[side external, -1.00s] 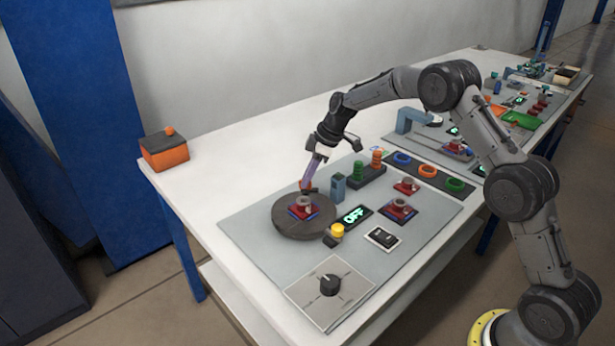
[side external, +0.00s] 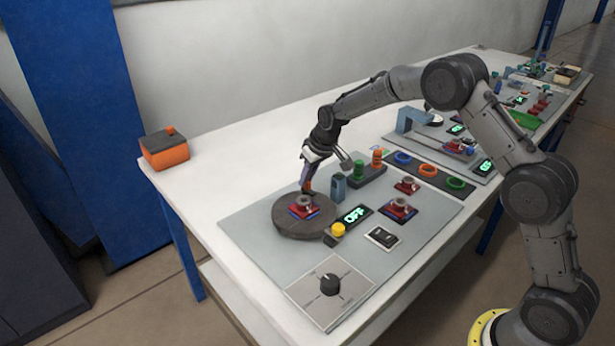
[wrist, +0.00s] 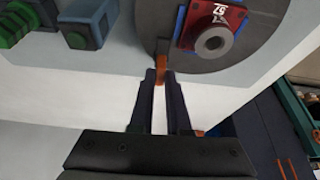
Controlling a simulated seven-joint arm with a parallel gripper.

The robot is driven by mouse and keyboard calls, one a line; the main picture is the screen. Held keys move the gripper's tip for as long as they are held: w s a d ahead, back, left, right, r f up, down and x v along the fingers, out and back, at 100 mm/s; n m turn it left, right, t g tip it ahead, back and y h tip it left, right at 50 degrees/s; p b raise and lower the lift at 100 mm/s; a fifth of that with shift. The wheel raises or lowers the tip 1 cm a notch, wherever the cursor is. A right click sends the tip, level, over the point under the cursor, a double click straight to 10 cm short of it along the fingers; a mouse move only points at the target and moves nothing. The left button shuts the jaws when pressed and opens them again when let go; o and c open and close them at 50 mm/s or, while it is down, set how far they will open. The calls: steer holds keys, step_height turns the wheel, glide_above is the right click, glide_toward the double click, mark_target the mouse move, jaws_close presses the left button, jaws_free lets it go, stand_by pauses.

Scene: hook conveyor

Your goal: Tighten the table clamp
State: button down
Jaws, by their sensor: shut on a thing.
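A round dark turntable (side external: 300,230) lies on the grey panel; its edge fills the top of the wrist view (wrist: 200,63). A red block with a grey ring (side external: 303,209) sits on a blue base on the turntable; it also shows in the wrist view (wrist: 232,18). A small orange tab (wrist: 161,64) stands at the turntable's edge; I take it for the clamp's lever. My gripper (side external: 307,190) is at the far edge of the turntable. In the wrist view my gripper's fingertips (wrist: 160,76) are shut on the orange tab, which partly hides between them.

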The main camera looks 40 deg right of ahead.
steer(key=m+h, duration=0.1)
steer(key=m, duration=0.1)
steer(key=m+h, duration=0.1)
steer(key=m, duration=0.2)
steer(key=shift+a+m, duration=0.2)
steer(key=shift+m, duration=0.1)
steer(key=shift+w+m+g+h, duration=0.1)
steer(key=shift+m+g+h, duration=0.5)
steer(key=shift+m, duration=1.2)
steer(key=c, duration=0.9)
jaws_free()
steer(key=shift+r, duration=0.1)
steer(key=v, duration=1.3)
steer(key=shift+a+r, duration=0.2)
steer(key=shift+r, duration=0.15)
